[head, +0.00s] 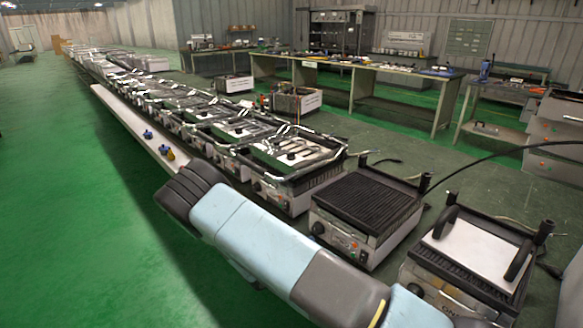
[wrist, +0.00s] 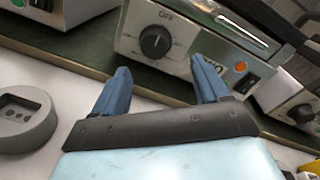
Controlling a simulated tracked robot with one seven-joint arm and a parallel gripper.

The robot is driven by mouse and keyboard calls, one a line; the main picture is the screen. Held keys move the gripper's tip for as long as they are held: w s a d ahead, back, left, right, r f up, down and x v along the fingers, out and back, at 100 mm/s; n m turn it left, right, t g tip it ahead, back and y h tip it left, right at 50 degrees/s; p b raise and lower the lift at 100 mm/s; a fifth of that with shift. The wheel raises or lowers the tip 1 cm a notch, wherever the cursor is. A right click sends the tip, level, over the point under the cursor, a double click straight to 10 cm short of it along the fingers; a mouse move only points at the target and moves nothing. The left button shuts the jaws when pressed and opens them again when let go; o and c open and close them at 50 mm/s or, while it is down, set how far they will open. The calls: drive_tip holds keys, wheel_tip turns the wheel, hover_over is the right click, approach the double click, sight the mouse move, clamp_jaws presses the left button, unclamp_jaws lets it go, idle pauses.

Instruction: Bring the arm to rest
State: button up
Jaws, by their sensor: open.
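My arm (head: 245,225) shows in the head view as light blue and dark grey links. It reaches from the bottom right up and left, to a dark rounded joint beside the row of grills. My gripper is not visible in the head view. In the wrist view my gripper (wrist: 160,82) has two blue fingers spread well apart, with nothing between them. Beyond the fingers is the front of a grey appliance (wrist: 185,50) with a black knob (wrist: 155,41) and an orange light. I cannot tell whether a fingertip touches it.
A ribbed grill (head: 365,202) and a grill with a white plate (head: 475,248) stand right of my arm. A long row of appliances (head: 240,128) runs back left beside a pale ledge (head: 130,118). Workbenches (head: 355,75) stand behind. The green floor (head: 70,200) at left is clear.

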drive_tip(key=s+d+r+m+g+y, duration=0.1)
drive_tip(key=s+d+r+m+g, duration=0.35)
drive_tip(key=r+m, duration=0.4)
drive_tip(key=s+d+r+m+g+y, duration=0.25)
drive_tip(key=d+r+m, duration=0.3)
drive_tip(key=r, duration=0.55)
drive_tip(key=s+d+r+m+g+y, duration=0.1)
drive_tip(key=s+d+r+m+g, duration=0.4)
drive_tip(key=r, duration=0.4)
drive_tip(key=s+d+r+m+t+y, duration=0.1)
drive_tip(key=s+r+m+t+y, duration=0.1)
drive_tip(key=s+r+m+y, duration=0.2)
drive_tip(key=s+d+r+m+t+y, duration=0.2)
drive_tip(key=s+r+m, duration=0.8)
drive_tip(key=s+r, duration=0.5)
drive_tip(key=shift+s+d+m+t+y, duration=0.3)
drive_tip(key=shift+s+t+y, duration=0.65)
drive_tip(key=shift+s, duration=1.2)
